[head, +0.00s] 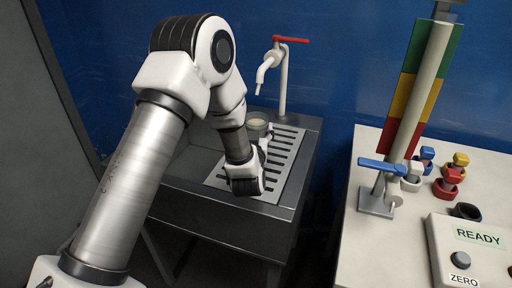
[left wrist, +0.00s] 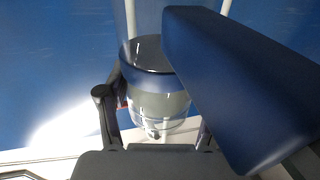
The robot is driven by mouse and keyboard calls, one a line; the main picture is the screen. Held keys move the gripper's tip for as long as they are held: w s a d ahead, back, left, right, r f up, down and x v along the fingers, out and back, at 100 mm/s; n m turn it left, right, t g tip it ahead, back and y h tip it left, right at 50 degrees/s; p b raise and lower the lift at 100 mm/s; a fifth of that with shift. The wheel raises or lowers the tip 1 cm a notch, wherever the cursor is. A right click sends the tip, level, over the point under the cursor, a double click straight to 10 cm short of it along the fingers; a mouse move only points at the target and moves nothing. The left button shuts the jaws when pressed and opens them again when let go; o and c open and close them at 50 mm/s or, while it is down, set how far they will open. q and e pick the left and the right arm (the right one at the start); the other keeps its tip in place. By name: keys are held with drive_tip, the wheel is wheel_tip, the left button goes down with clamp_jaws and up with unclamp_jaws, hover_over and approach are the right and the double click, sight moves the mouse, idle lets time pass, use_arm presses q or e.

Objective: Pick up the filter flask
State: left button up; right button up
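In the left wrist view, a clear glass vessel (left wrist: 158,106), seemingly the filter flask, has a dark round top and pale contents. It lies between the spread fingers of my left gripper (left wrist: 155,115). The left finger is close beside the glass; the right finger is mostly hidden, and firm contact does not show. In the head view, a pale round rim (head: 257,124) shows just behind my left wrist, over the sink; its lower part is hidden. My left gripper (head: 263,152) is largely hidden behind the wrist there. My right gripper is not in view.
A metal sink with a slotted drain rack (head: 286,150) stands below my left arm. A tap with a red handle (head: 290,40) rises behind. The white bench at right holds a stand (head: 376,203), coloured stoppers and a READY panel (head: 478,236). A dark blue block (left wrist: 235,85) fills the wrist view's right side.

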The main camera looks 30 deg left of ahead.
use_arm(q)
clamp_jaws()
drive_tip(key=shift+r, duration=0.15)
